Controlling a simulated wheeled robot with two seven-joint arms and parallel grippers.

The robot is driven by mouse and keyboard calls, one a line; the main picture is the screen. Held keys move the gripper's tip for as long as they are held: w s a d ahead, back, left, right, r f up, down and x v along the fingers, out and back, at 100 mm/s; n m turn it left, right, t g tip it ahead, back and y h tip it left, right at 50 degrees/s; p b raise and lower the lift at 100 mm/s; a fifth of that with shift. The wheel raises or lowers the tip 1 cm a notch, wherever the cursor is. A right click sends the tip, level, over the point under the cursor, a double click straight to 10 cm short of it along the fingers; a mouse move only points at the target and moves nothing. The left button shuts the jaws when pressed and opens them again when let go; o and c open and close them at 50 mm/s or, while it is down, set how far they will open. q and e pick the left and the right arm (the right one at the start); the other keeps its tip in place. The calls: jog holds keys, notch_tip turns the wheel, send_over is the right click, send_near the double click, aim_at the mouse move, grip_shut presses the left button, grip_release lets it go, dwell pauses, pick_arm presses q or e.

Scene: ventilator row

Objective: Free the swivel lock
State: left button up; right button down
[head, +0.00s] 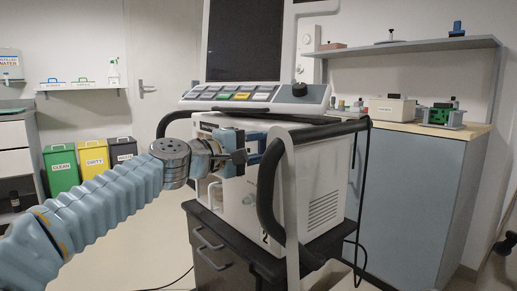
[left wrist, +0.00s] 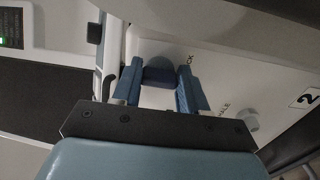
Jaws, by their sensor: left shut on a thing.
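The ventilator (head: 318,195) is a white box on a dark cart, with its screen and button panel above. My left gripper (head: 258,147) reaches its front face from the left. In the left wrist view my left gripper (left wrist: 160,88) has its two blue fingers on either side of a dark blue knob (left wrist: 160,75), and it is shut on it. The knob sits on the white face beside a partly hidden label ending in "CK", so it appears to be the swivel lock. The fingers and wrist mostly hide it in the head view. My right gripper is not in view.
A black curved handle (head: 268,190) stands close to the right of my gripper. The button panel (head: 250,96) overhangs above. A grey round knob (left wrist: 251,121) sits on the same face. Green, yellow and grey bins (head: 60,168) stand far left.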

pick_arm(q)
jog(key=o, duration=1.1)
jog(key=shift+c, duration=0.2)
jog(key=b+v, duration=0.3)
jog(key=v, duration=1.1)
jog(key=shift+d, duration=0.1)
